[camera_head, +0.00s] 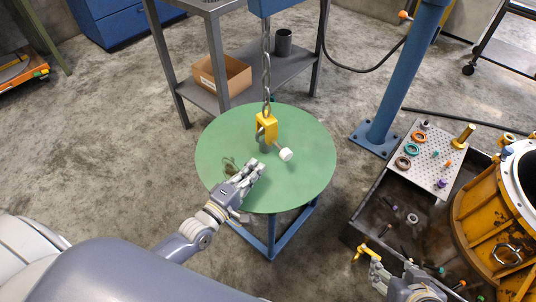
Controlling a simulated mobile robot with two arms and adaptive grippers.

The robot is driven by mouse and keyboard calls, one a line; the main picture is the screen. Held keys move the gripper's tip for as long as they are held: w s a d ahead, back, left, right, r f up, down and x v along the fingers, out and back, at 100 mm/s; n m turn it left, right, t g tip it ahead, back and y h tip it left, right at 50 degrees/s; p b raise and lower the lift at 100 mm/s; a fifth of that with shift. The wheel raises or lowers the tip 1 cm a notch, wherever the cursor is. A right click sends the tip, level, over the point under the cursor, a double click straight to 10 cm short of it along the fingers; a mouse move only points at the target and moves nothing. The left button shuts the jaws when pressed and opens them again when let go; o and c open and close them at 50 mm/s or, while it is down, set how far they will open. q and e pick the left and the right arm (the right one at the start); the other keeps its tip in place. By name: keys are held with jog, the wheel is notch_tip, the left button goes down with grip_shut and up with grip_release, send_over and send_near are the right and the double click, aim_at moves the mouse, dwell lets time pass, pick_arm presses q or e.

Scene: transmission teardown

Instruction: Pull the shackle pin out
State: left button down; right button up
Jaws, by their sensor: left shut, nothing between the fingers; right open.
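A yellow shackle (266,124) hangs from the chain (266,75) above the round green table (312,135). A pin with a white round head (286,155) sticks out of the shackle toward the lower right; its far end is hidden. A grey part shows under the shackle. My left gripper (256,166) is shut and empty over the green table, just below the shackle and left of the pin head, apart from the head. My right gripper (393,271) is open near the bottom edge, beside the dark tray, far from the pin.
A dark tray (357,214) at the right holds loose parts and a perforated plate (423,178) with rings. A yellow tool (362,253) lies by its near edge. A large yellow housing (483,225) stands at the right. A blue post (402,75) rises behind the table.

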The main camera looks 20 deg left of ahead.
aim_at(277, 147)
pick_arm(q)
jog(key=b+x, duration=0.1)
jog(key=x, duration=0.4)
jog(key=shift+w+d, duration=0.15)
jog(key=shift+w, duration=0.55)
pick_arm(e)
jog(key=w+a+r+t, duration=0.2)
jog(key=w+r+t, duration=0.1)
jog(key=w+r, duration=0.1)
jog(key=shift+w+t+y, duration=0.3)
jog(key=shift+w+y, duration=0.1)
jog(key=shift+w, duration=0.5)
jog(key=shift+s, duration=0.1)
pick_arm(q)
jog(key=shift+s+d+p, duration=0.65)
jog(key=shift+s+d, duration=0.05)
jog(key=shift+d, duration=0.35)
pick_arm(e)
jog(key=s+d+f+g, duration=0.2)
jog(key=s+f+g, duration=0.1)
jog(key=s+f, duration=0.1)
jog(key=shift+s+g+h, duration=0.3)
jog(key=shift+s+h, duration=0.1)
jog(key=shift+s, duration=0.4)
